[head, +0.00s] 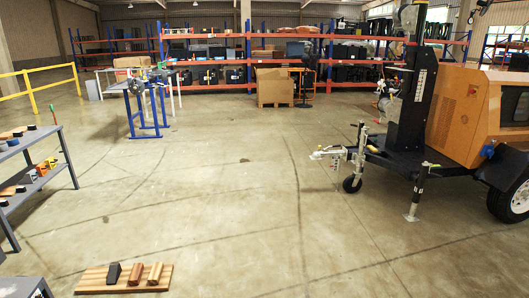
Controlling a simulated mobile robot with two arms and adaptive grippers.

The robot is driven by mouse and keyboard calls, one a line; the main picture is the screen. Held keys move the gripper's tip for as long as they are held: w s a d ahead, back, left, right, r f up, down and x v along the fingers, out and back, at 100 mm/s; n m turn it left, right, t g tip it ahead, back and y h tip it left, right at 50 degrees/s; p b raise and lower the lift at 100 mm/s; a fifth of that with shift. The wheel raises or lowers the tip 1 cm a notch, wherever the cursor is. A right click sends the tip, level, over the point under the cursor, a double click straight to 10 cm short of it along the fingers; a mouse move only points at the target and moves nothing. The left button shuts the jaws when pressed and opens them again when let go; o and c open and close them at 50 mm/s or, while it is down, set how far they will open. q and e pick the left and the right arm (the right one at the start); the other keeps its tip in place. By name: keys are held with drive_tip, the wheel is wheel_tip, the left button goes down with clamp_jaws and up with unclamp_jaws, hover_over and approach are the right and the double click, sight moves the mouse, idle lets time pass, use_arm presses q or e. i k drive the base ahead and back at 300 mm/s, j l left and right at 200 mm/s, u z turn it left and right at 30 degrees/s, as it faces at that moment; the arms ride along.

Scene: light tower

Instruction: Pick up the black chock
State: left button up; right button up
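A black wedge-shaped chock (113,273) sits on a low slatted wooden board (95,285) on the floor at the bottom left of the head view. Two brown wooden blocks, a darker one (136,274) and a lighter one (155,273), stand beside it to the right on the same board. Small dark pieces also lie on the grey shelf unit (55,185) at the left edge, too small to tell exactly. Neither of my grippers shows in the head view.
An orange light tower trailer (460,110) stands at the right, its hitch and small wheel (352,184) reaching left. A blue-legged workbench (148,105) and storage racks stand at the back. A grey surface (22,287) shows at the bottom-left corner. The middle floor is clear.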

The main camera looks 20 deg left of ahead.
sight(115, 269)
drive_tip(key=i+j+u, duration=0.15)
drive_tip(key=i+u, duration=0.35)
drive_tip(key=i, duration=0.3)
drive_tip(key=i+l+u, duration=0.15)
drive_tip(key=i+u, duration=0.3)
drive_tip(key=i, duration=0.3)
